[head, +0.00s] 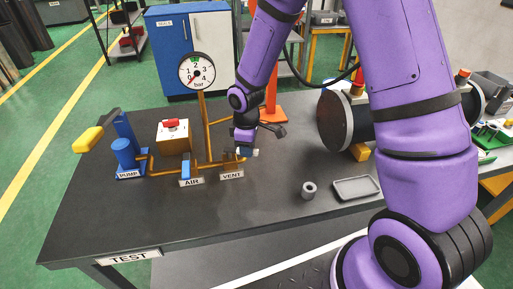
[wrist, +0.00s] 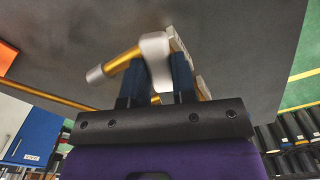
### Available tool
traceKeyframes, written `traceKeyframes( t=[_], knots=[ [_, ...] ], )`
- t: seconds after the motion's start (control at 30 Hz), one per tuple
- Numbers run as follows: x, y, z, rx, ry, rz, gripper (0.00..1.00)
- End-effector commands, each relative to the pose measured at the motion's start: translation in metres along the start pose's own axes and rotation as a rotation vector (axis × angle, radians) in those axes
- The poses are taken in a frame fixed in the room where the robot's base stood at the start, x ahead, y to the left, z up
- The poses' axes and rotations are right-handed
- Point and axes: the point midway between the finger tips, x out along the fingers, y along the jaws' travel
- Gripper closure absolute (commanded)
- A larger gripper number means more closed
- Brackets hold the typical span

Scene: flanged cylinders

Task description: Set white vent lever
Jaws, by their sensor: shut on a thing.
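The white vent lever (head: 255,153) is at the end of the brass pipe (head: 215,164), just above the VENT label (head: 231,175). My gripper (head: 246,150) reaches down to it and hides part of the valve. In the wrist view the white lever (wrist: 156,47) lies between the two dark fingers of my gripper (wrist: 157,78), which are shut on it. A brass valve stem (wrist: 121,62) with a pale end sticks out beside the lever. The lever's exact angle is hard to tell in the head view.
The blue AIR lever (head: 185,168) and the PUMP (head: 123,155) with its yellow handle (head: 88,139) stand to the left. The pressure gauge (head: 197,71) rises behind, its needle near 0.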

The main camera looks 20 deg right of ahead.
Motion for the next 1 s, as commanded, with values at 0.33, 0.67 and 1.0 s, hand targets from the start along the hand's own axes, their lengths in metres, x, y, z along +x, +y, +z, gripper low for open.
traceKeyframes(
  t=[0.33,0.67,1.0],
  knots=[
    [-0.001,-0.020,-0.006,0.323,0.001,0.001,1.00],
    [0.000,-0.037,-0.015,0.638,0.001,0.000,1.00],
    [0.000,-0.050,-0.028,0.939,0.001,0.001,1.00]
  ],
)
